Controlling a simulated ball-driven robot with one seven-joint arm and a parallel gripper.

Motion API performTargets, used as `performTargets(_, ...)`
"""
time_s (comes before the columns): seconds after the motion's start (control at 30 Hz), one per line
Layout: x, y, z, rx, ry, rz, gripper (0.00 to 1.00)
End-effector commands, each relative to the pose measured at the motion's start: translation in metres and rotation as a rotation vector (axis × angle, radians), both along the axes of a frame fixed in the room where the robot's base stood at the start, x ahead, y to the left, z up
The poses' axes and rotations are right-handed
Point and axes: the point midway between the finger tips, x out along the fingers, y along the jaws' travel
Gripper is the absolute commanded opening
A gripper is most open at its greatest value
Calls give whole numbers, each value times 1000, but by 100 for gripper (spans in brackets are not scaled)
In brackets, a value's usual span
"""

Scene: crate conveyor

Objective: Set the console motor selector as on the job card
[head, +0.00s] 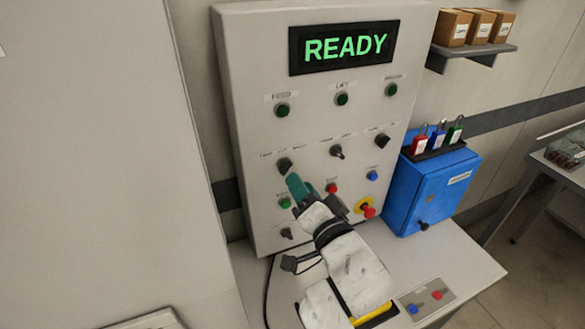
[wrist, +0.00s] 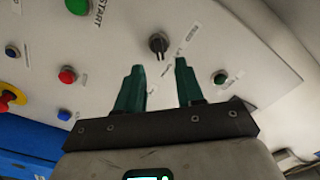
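The grey console (head: 240,100) stands ahead, its green display (head: 345,47) reading READY. Three black selector knobs sit in a row: left (head: 284,165), middle (head: 337,151) and right (head: 382,141). Their labels are too small to read, so I cannot tell which is the motor selector. My gripper (head: 296,182) has teal fingers and is close to the left knob, just below it. In the wrist view my gripper (wrist: 158,66) is open and empty, and a black knob (wrist: 158,44) shows beyond the gap between the fingertips, apparently untouched. I cannot make out a job card.
Below the knobs are green (head: 285,202), red (head: 331,188) and blue (head: 372,175) buttons. A red emergency stop (head: 368,210) juts out at the lower right. A blue cabinet (head: 430,190) with coloured padlocks on top stands right of the console.

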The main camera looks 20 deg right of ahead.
Motion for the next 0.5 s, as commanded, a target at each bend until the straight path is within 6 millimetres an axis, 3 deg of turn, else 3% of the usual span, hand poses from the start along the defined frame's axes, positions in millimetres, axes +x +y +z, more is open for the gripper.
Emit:
performTargets(0.2,36,-1,2,0,1,-2,37)
performTargets(0.5,55,-1,-1,-1,2,-2,37)
